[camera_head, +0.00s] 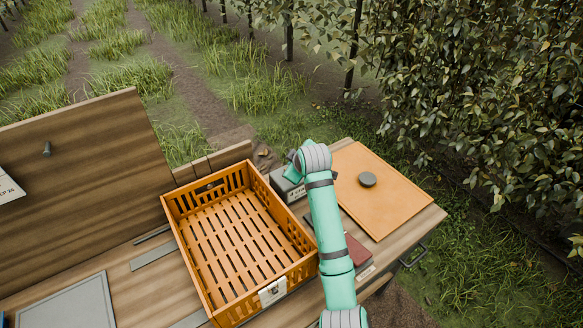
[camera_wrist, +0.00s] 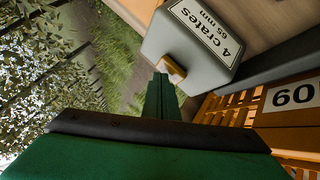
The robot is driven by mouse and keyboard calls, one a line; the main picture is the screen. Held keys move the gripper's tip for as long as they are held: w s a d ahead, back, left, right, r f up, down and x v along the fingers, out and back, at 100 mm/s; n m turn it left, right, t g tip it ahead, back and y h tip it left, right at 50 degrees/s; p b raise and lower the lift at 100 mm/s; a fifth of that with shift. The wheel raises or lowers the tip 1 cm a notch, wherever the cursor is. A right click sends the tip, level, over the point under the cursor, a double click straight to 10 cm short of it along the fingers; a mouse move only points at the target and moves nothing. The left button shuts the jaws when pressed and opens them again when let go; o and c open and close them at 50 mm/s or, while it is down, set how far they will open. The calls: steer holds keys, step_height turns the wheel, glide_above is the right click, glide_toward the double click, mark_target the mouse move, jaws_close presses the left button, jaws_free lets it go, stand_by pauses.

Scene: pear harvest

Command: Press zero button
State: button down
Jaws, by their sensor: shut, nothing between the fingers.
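A grey box (camera_wrist: 190,45) with a white label reading "4 crates 65 mm" fills the upper middle of the wrist view. A small tan button-like part (camera_wrist: 173,66) sticks out of its side; I see no zero mark on it. My gripper (camera_wrist: 161,80) is shut and empty, its green tips right beside this part. I cannot tell whether they touch it. In the head view the grey box (camera_head: 285,188) stands right of the orange crate, partly hidden by my arm. My gripper (camera_head: 293,172) is at its far end, mostly hidden by my wrist.
The empty slatted orange crate (camera_head: 176,228) stands on the wooden bench close left of my arm. A dark red item (camera_head: 357,250) lies beside my arm. Leafy trees (camera_head: 480,90) stand behind.

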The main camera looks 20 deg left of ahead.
steer(key=shift+f, duration=0.2)
stand_by(0.4)
steer(key=shift+s+a+r, duration=0.1)
steer(key=shift+r, duration=0.9)
steer(key=shift+r, duration=0.1)
steer(key=shift+r, duration=2.4)
